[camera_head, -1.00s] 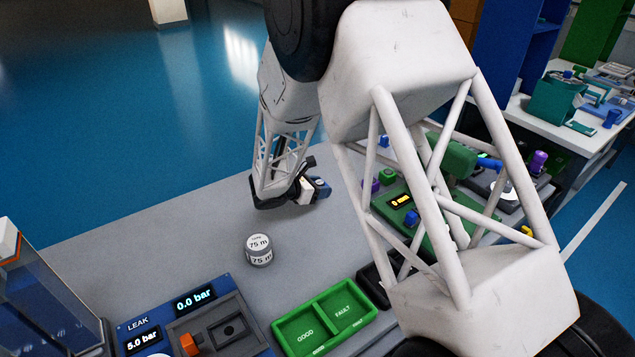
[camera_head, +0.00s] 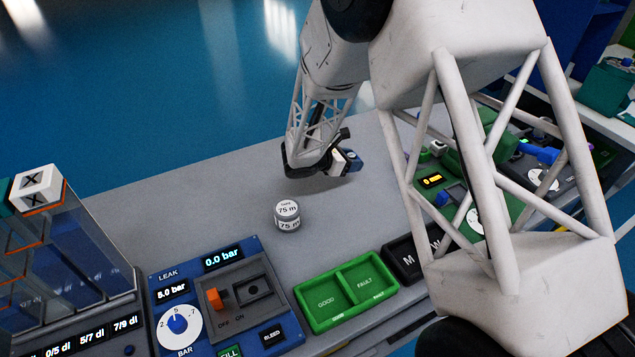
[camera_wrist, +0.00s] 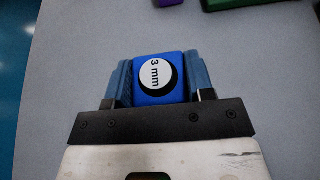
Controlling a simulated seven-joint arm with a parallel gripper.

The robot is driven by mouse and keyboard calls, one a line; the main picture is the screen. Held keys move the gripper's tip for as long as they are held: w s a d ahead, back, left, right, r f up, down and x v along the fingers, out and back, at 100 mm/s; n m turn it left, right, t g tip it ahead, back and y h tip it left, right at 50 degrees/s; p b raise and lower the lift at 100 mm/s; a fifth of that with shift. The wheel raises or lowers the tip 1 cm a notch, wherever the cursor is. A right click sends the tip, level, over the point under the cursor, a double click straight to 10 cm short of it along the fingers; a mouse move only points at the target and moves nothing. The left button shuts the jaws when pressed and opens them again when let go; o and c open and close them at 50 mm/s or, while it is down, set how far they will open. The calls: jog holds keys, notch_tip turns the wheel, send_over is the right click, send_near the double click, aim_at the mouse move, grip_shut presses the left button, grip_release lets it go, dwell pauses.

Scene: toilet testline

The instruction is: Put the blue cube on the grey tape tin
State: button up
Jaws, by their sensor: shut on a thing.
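My gripper (camera_wrist: 160,84) is shut on the blue cube (camera_wrist: 146,97), which sits between its two blue fingers in the wrist view. The cube's facing side has a white round label reading "3 mm". In the head view my gripper (camera_head: 346,162) is over the grey bench, up and to the right of the tin; the cube is mostly hidden there. The grey tape tin (camera_head: 287,216), a short round tin marked "75 m", stands on the bench, apart from the gripper. Its top looks bare. How high the cube is above the bench is hard to tell.
Nearer than the tin are a green GOOD/FAULT tray (camera_head: 348,298) and a blue LEAK panel (camera_head: 222,297). A clear-walled rack (camera_head: 60,260) stands at the left. A green fixture (camera_head: 470,190) is partly behind my arm. The bench around the tin is clear.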

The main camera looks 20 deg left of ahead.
jog(key=s+a+r+n+t+y, duration=0.2)
jog(key=s+a+r, duration=0.3)
jog(key=s+a, duration=0.45)
notch_tip(320, 180, up, 5)
jog(key=n+t+y, duration=0.1)
jog(key=n+y, duration=0.2)
send_over(287, 208)
jog(key=shift+f, duration=0.15)
jog(key=shift+f, duration=2.1)
jog(key=shift+f, duration=2)
jog(key=shift+f, duration=0.1)
